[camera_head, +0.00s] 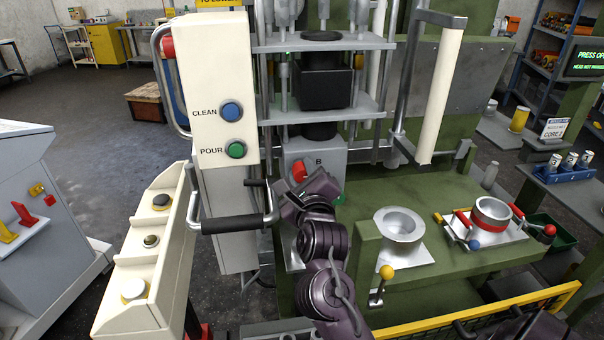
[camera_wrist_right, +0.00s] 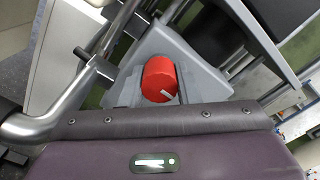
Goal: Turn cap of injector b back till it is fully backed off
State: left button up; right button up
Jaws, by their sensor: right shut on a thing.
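Injector B is a grey block (camera_head: 326,157) marked "B" on the press, with a red cap (camera_head: 299,171) on its front. My right gripper (camera_head: 303,187) reaches up to the cap from below and covers part of it. In the right wrist view the red cap (camera_wrist_right: 159,76) sits between the fingers of my gripper, which are shut on it. A pale mark shows on the cap's lower right edge, pointing down and right in that view. The inner contact of the fingers is partly hidden. My left gripper is not in view.
A white panel (camera_head: 215,85) with blue CLEAN and green POUR buttons stands left of the injector, with a dark-gripped handle (camera_head: 232,224) close to my wrist. A metal cup (camera_head: 400,226) and a red-banded ring (camera_head: 491,217) stand on the green bench to the right.

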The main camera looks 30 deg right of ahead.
jog(key=n, duration=0.4)
jog(key=shift+n, duration=0.3)
jog(key=n+p, duration=0.1)
jog(key=n, duration=0.3)
jog(key=shift+r+n, duration=0.1)
jog(key=shift+n, duration=0.3)
jog(key=n+p, duration=0.2)
jog(key=n, duration=0.2)
jog(key=n+p, duration=0.1)
jog(key=n, duration=0.3)
jog(key=shift+p, duration=0.35)
jog(key=shift+n, duration=0.5)
jog(key=shift+f+p, duration=0.2)
jog(key=shift+p, duration=0.1)
